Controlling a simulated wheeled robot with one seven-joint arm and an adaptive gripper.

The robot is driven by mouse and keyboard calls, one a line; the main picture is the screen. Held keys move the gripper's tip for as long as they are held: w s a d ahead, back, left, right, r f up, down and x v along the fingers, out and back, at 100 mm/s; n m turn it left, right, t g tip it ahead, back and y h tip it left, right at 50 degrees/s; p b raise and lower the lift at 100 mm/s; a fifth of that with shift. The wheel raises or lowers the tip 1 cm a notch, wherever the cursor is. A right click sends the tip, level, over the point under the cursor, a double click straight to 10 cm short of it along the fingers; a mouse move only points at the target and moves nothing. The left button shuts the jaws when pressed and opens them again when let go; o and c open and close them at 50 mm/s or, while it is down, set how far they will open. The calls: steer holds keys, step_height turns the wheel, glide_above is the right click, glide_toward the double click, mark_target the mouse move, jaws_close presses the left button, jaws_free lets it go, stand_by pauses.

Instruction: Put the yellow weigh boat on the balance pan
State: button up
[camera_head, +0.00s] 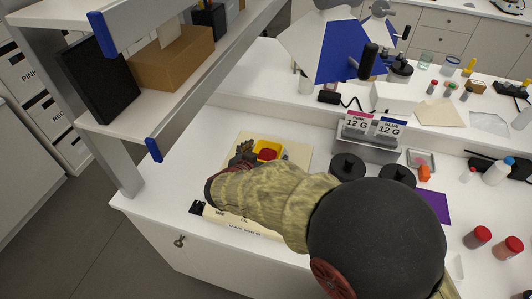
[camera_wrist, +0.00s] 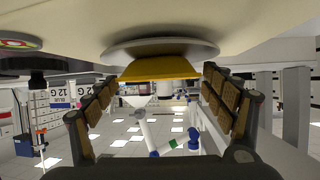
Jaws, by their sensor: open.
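The yellow weigh boat (camera_head: 268,146), with something red in it, shows just beyond my gripper in the head view. In the upside-down wrist view the yellow weigh boat (camera_wrist: 160,69) rests against a grey disc (camera_wrist: 160,49), which looks like the balance pan. My gripper (camera_wrist: 162,78) is open, with one finger at each side of the boat and no visible contact. My gripper (camera_head: 244,152) is partly hidden by my arm in the head view. The cream balance (camera_head: 296,143) shows behind the boat; its labelled front strip shows below my arm. The arm hides the pan there.
A shelf (camera_head: 190,85) stands at left. Two black round lids (camera_head: 347,166) (camera_head: 397,176) lie right of the boat, before a stand with PINK 12 G and BLUE 12 G cards (camera_head: 372,125). A purple mat (camera_head: 434,208) and red-capped jars (camera_head: 478,237) are farther right.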

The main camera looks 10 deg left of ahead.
steer(key=shift+r, duration=0.2)
steer(key=p+v, duration=0.1)
steer(key=v, duration=1.1)
steer(key=shift+f, duration=0.1)
steer(key=s+d+r+g+h, duration=0.1)
steer(key=d+r+g, duration=0.15)
steer(key=d, duration=0.85)
steer(key=s+d+r+g+h, duration=0.1)
steer(key=s+d+r+g, duration=0.15)
steer(key=d, duration=0.85)
steer(key=s+d+r+n+g+y, duration=0.1)
steer(key=s+d+r+y, duration=0.1)
steer(key=s+d, duration=0.2)
steer(key=s+d+r+n+y, duration=0.2)
steer(key=s+d, duration=0.3)
steer(key=s, duration=0.5)
steer(key=shift+s+d+g+y, duration=0.35)
steer(key=shift+g+y, duration=0.05)
steer(key=shift+y, duration=0.3)
